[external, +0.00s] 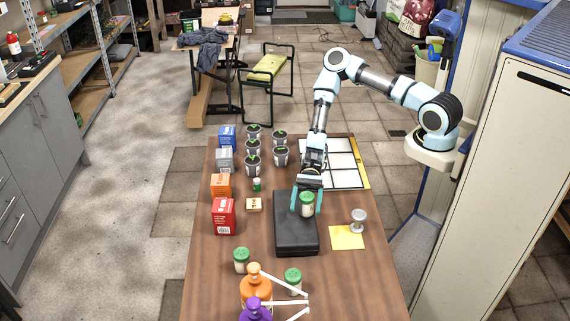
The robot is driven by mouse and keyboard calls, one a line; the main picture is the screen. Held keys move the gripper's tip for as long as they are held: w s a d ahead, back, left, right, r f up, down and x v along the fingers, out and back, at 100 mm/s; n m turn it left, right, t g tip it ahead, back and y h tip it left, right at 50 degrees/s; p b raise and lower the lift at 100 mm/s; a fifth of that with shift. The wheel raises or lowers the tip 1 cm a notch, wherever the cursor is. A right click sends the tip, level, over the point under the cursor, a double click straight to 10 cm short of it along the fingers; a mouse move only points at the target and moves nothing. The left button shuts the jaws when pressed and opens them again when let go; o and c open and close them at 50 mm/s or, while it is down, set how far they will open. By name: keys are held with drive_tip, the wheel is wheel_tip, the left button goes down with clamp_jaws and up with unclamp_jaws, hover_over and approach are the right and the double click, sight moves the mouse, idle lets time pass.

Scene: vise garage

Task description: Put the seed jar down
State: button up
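The seed jar (306,207), a small clear jar with a green lid and pale contents, stands upright between the light-blue fingers of my gripper (306,203). The fingers are on its left and right sides and look shut on it. My gripper points down over the right part of a black case (296,238) on the wooden table. I cannot tell whether the jar's base touches the case or hangs a little above it. Two similar green-lidded jars stand nearer the front, one on the left (241,260) and one on the right (293,280).
A yellow note (346,237) and a grey metal knob-like piece (358,220) lie right of the case. Boxes, including a red one (223,216), line the left edge. Seedling pots (252,147) and a white grid tray (345,165) stand behind. Orange (256,288) and purple (255,310) bottles stand in front.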

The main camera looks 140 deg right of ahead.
drive_tip(key=shift+o, duration=0.3)
drive_tip(key=shift+r, duration=0.15)
drive_tip(key=shift+s+d, duration=0.25)
drive_tip(key=shift+s, duration=0.05)
drive_tip(key=b+v, duration=0.3)
drive_tip(key=v, duration=0.8)
drive_tip(key=shift+s, duration=0.1)
